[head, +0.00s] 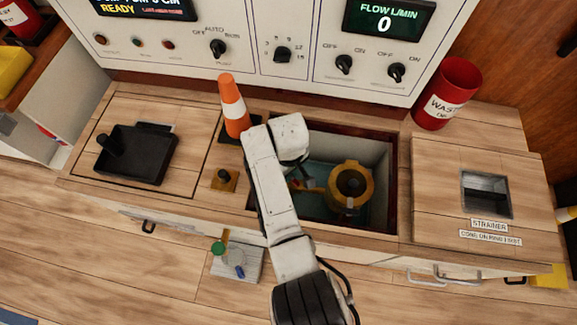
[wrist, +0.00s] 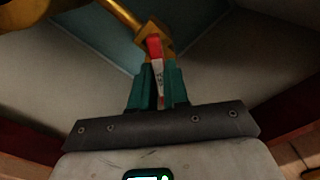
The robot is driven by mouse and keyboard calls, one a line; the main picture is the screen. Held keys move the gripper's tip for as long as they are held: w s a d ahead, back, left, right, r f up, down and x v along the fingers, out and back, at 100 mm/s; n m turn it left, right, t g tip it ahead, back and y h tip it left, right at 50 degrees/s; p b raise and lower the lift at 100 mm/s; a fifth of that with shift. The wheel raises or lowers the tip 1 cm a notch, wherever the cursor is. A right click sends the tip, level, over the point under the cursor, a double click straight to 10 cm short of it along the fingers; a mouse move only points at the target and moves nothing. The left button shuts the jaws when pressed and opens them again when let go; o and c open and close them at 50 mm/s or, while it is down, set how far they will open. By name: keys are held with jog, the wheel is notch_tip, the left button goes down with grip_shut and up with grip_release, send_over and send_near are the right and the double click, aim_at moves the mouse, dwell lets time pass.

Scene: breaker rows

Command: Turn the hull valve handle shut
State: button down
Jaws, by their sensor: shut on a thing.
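The hull valve handle is a red lever (wrist: 154,48) with a pale label, on a brass valve body (wrist: 146,32). In the head view a small red part of it (head: 309,183) shows down in the open well, left of a yellow round unit (head: 350,187). My gripper (wrist: 158,85) has its teal fingers closed around the lever, which stands up between them in the wrist view. In the head view my arm reaches down into the well and hides the fingers and much of the valve.
The well (head: 391,180) has a dark rim and pale walls close around my gripper. An orange cone (head: 234,105) stands at its left. A red waste bin (head: 447,94) stands at the back right. The control panel (head: 265,40) rises behind; its flow display (head: 383,18) reads 0.

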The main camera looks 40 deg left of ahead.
jog(key=n, duration=0.4)
jog(key=shift+w, duration=0.15)
jog(key=shift+a+n+p, duration=0.1)
jog(key=shift+n+p, duration=0.2)
jog(key=shift+n, duration=1.3)
jog(key=c, duration=1.1)
grip_release()
jog(key=shift+r, duration=0.1)
notch_tip(320, 180, up, 11)
jog(key=p, duration=0.5)
jog(key=shift+f, duration=0.2)
jog(key=shift+r+p, duration=0.1)
jog(key=shift+p, duration=0.2)
